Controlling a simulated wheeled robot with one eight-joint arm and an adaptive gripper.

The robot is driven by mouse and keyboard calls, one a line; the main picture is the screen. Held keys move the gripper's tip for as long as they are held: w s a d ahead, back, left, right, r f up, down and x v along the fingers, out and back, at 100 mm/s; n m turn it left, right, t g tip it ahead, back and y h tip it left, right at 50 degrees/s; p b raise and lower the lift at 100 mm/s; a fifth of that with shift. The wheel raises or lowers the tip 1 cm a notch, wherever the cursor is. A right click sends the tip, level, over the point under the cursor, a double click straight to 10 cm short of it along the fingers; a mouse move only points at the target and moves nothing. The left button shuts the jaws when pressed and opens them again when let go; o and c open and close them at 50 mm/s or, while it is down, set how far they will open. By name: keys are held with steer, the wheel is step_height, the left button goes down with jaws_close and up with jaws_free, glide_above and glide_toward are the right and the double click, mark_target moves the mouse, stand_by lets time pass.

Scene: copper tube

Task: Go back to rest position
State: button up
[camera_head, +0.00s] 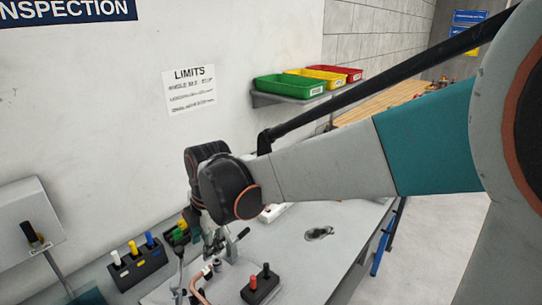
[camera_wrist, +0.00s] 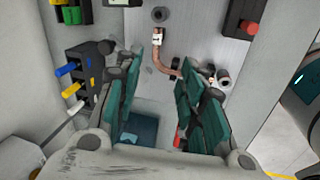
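A bent copper tube (camera_wrist: 164,62) lies over the grey bench in the wrist view, with a pale fitting at its upper end. It is beyond my gripper (camera_wrist: 167,75), whose two teal-padded fingers are spread apart. Nothing is visibly clamped between them. The copper tube (camera_head: 197,287) shows there below the gripper, partly cut off by the frame's bottom edge. I cannot tell whether a finger touches the tube.
A black holder (camera_head: 138,268) with white, yellow and blue handles stands on the bench to the left. A black box (camera_head: 260,288) with a red and a black knob is to the right. Green, yellow and red bins (camera_head: 288,85) sit on a wall shelf (camera_head: 290,99) behind.

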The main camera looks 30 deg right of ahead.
steer(key=s+d+r+m+t, duration=0.1)
steer(key=s+d+m, duration=0.3)
steer(key=s+m, duration=0.4)
steer(key=s+d+r+m+t, duration=0.2)
steer(key=s+d+m, duration=0.3)
steer(key=m, duration=0.8)
steer(key=shift+s+r+t+h+b, duration=0.2)
steer(key=shift+s+t+h+b, duration=0.25)
steer(key=shift+s+t, duration=0.8)
steer(key=shift+s+d+g, duration=0.1)
steer(key=shift+s+g, duration=0.2)
steer(key=shift+g, duration=0.05)
